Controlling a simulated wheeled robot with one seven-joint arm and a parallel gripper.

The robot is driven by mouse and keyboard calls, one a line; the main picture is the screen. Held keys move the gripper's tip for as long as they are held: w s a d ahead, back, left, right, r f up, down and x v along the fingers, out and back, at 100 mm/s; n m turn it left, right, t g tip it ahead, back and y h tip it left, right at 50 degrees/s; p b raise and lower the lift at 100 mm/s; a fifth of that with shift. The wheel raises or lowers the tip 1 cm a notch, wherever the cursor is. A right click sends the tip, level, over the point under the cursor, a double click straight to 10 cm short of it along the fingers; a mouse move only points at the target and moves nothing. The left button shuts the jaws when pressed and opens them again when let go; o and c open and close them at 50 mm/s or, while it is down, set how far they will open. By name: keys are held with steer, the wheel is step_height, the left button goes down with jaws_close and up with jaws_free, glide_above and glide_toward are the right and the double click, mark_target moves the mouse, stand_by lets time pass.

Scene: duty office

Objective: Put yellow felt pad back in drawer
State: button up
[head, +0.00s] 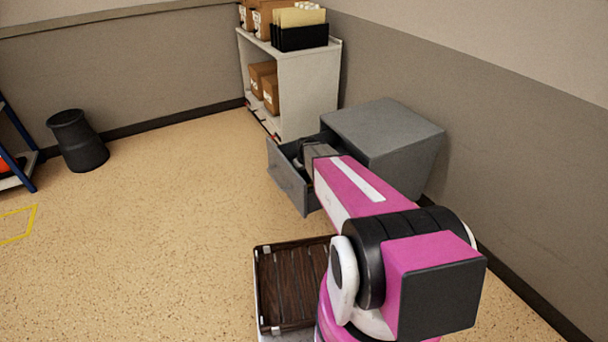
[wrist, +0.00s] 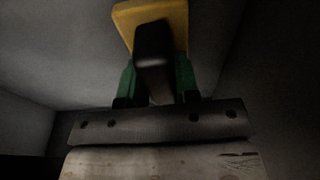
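The yellow felt pad (wrist: 176,18) shows at the top of the dark wrist view, partly hidden behind a dark finger of my gripper (wrist: 152,50). The finger overlaps the pad, and my gripper appears shut on it; the far finger is hidden. The grey drawer (head: 289,184) stands pulled out from the grey cabinet (head: 385,135) in the head view. My arm reaches to the open drawer, and the gripper end is at or inside it, largely hidden by the arm. The pad cannot be seen in the head view.
A white shelf unit (head: 310,85) with cardboard boxes stands behind the cabinet, near the wall. A dark slatted surface (head: 285,285) lies in front of the drawer, beside my arm. A black bin (head: 78,142) stands at the left. The floor between is clear.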

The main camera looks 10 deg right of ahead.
mark_target(306, 174)
steer(key=o, duration=0.4)
steer(key=shift+r, duration=0.1)
steer(key=r, duration=0.4)
steer(key=s+r, duration=0.1)
steer(key=r, duration=0.7)
steer(key=shift+s+d, duration=0.3)
steer(key=shift+s, duration=0.05)
